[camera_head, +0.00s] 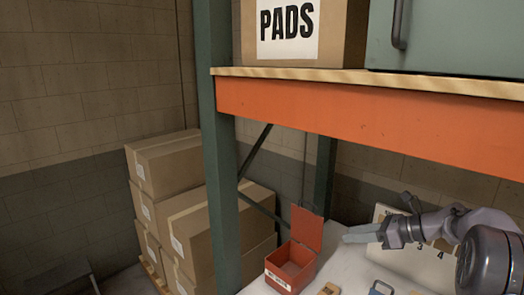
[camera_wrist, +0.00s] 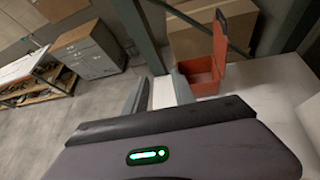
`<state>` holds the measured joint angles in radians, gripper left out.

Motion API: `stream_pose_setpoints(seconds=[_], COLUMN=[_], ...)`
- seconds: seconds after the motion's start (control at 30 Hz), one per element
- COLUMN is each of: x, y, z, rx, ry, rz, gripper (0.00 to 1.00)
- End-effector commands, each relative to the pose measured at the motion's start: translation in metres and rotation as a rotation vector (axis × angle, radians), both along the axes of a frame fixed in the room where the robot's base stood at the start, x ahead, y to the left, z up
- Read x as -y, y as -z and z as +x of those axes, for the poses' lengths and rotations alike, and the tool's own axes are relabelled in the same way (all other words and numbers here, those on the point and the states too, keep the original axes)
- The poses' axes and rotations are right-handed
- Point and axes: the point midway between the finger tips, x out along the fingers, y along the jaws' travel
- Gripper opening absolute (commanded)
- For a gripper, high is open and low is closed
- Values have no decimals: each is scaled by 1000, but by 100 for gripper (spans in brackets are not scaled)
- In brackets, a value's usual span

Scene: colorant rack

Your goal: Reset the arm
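My arm reaches in from the right under the shelf in the head view, and my gripper (camera_head: 356,235) points left above the white tabletop (camera_head: 342,270). In the wrist view my gripper (camera_wrist: 160,78) has its two grey fingers apart, with a pale surface showing between them and no held object visible. A red box (camera_head: 289,270) with its lid raised stands on the tabletop, left of and below the gripper. The red box (camera_wrist: 206,82) also shows just right of the fingers in the wrist view, apart from them.
An orange shelf beam (camera_head: 370,118) and a green post (camera_head: 219,160) frame the space. A "PADS" carton (camera_head: 340,35) sits above. A numbered board (camera_head: 425,262), a tan item (camera_head: 329,289) and a blue item (camera_head: 381,287) are near my arm. Cartons (camera_head: 205,240) are stacked left.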

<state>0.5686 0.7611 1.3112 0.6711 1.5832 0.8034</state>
Motion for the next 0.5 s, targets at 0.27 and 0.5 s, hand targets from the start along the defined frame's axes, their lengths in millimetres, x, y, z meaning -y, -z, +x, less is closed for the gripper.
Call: stream_pose_setpoints(seconds=[0.27,0.5], x=[-88,-159], y=[10,72], z=[-77,-229], rx=[179,513], ry=[-302,-789], rz=[-405,-959], gripper=[32,32])
